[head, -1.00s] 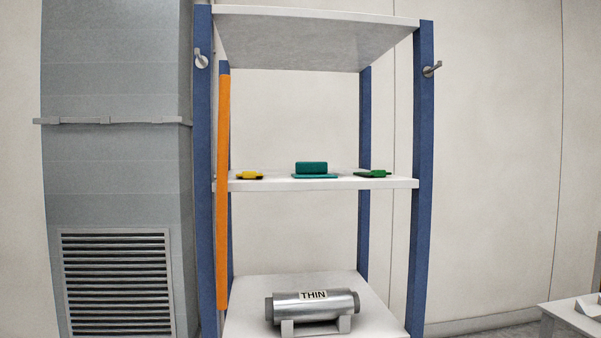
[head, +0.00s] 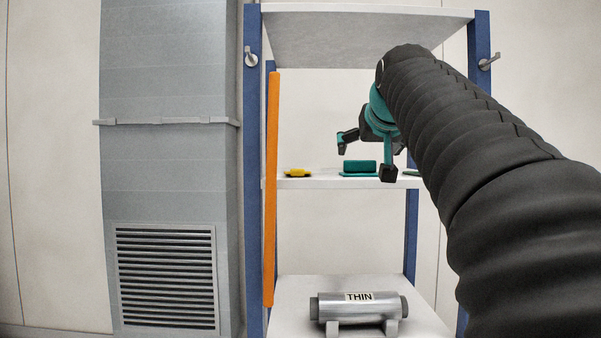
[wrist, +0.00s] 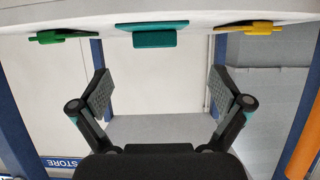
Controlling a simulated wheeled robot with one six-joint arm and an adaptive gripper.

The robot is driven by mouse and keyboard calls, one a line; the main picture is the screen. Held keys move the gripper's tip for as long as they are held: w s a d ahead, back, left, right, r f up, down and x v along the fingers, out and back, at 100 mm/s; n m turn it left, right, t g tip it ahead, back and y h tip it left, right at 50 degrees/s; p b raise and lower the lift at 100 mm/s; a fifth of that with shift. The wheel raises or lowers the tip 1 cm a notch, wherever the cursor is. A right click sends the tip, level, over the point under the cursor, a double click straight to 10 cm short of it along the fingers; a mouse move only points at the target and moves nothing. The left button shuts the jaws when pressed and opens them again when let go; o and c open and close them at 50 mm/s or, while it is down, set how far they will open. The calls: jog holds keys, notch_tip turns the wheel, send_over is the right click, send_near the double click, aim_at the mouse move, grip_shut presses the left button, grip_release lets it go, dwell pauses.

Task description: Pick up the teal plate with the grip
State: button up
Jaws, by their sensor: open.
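The teal plate (head: 345,174) lies flat on the middle shelf (head: 318,182), with a darker teal block-shaped grip (head: 358,166) on top. In the head view my gripper overlaps the plate's right part. In the wrist view the plate (wrist: 152,27) and its grip (wrist: 154,41) show at the top middle, beyond the fingertips. My gripper (head: 366,156) is open and empty. Its two fingers (wrist: 160,90) are spread wide, with a clear gap between them and the plate in the wrist picture.
A yellow piece (head: 298,173) lies left of the plate. A green piece (wrist: 60,36) lies on its other side, mostly hidden in the head view. An orange strip (head: 272,190) runs along the left blue post. A metal cylinder marked THIN (head: 345,308) rests on the lower shelf.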

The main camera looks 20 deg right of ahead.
aim_at(361, 164)
jog(key=x, duration=0.3)
jog(key=r+x, duration=0.1)
jog(key=x, duration=0.4)
jog(key=shift+w+d, duration=0.4)
jog(key=shift+w, duration=0.1)
jog(key=shift+d+r+x, duration=0.15)
jog(key=shift+x, duration=1.1)
jog(key=shift+d+r+x, duration=0.1)
jog(key=shift+x, duration=1.15)
jog(key=c, duration=1)
